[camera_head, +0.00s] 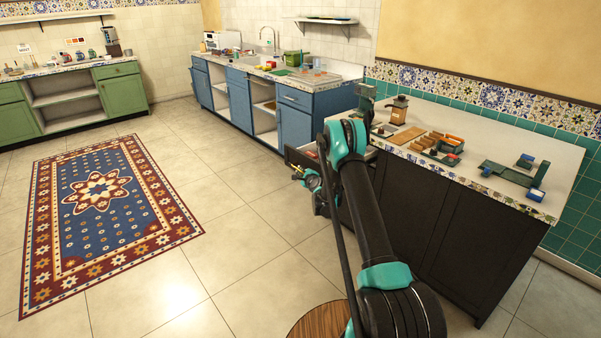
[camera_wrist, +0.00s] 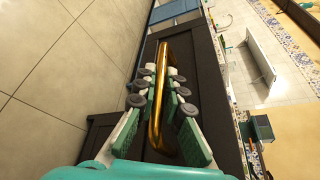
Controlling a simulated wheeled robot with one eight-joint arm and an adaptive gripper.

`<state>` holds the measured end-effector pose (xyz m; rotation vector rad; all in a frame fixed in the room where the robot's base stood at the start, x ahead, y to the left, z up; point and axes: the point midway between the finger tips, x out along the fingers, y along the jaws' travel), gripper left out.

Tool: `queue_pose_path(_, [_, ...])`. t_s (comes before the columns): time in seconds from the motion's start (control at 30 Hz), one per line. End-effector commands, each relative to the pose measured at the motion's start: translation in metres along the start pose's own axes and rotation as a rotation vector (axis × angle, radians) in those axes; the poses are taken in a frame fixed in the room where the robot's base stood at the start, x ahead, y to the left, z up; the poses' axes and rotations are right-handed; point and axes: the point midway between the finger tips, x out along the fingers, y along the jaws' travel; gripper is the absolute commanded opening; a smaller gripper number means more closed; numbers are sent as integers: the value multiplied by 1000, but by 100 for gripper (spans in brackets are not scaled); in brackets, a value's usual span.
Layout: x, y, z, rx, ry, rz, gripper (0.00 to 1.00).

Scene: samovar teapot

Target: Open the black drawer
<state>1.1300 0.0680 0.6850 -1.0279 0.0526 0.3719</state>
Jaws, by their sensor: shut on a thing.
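The black drawer (camera_head: 301,157) is at the left end of the black cabinet (camera_head: 414,208) in the head view, and its front appears to stand out from the cabinet. In the wrist view its dark front (camera_wrist: 205,70) carries a long brass handle (camera_wrist: 154,128). My gripper (camera_wrist: 157,85) is shut on this handle, with the green-padded fingers on either side of it. In the head view my gripper (camera_head: 312,181) is small beside the drawer front and partly hidden by my arm. The drawer's inside is mostly hidden.
The white worktop (camera_head: 486,160) above holds a brown grinder (camera_head: 399,110), a wooden board (camera_head: 407,135) and several small boxes. Blue cabinets (camera_head: 293,122) stand behind. A round wooden stool top (camera_head: 318,322) is near my arm.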

Motion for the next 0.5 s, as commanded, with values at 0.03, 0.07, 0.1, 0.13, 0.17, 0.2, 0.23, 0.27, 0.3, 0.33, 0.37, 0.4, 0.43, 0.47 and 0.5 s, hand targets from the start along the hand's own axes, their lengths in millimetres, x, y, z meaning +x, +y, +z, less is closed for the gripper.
queue_pose_path(0.03, [0, 0, -1, 0, 1, 0, 0])
queue_pose_path(0.07, [0, 0, -1, 0, 1, 1, 13])
queue_pose_path(0.1, [0, 0, -1, 0, 1, 1, 18])
queue_pose_path(0.13, [0, 0, -1, 0, 1, 1, 22])
queue_pose_path(0.17, [0, 0, -1, 0, 1, 1, 26])
queue_pose_path(0.2, [0, 0, -1, 0, 0, 1, 31])
queue_pose_path(0.23, [0, 0, 0, 0, 0, 1, 31])
queue_pose_path(0.27, [0, 0, 0, 0, 0, 0, 31])
queue_pose_path(0.3, [0, 0, 0, 0, 0, 0, 31])
queue_pose_path(0.33, [0, 0, 0, 0, 0, 0, 31])
queue_pose_path(0.37, [0, 0, 0, 0, 0, 0, 31])
queue_pose_path(0.4, [0, 0, 0, 0, 0, 0, 31])
queue_pose_path(0.43, [0, 0, 0, 0, 0, 0, 31])
queue_pose_path(0.47, [0, 0, 0, 0, 0, 0, 31])
queue_pose_path(0.5, [-1, 0, 0, 0, 0, 0, 31])
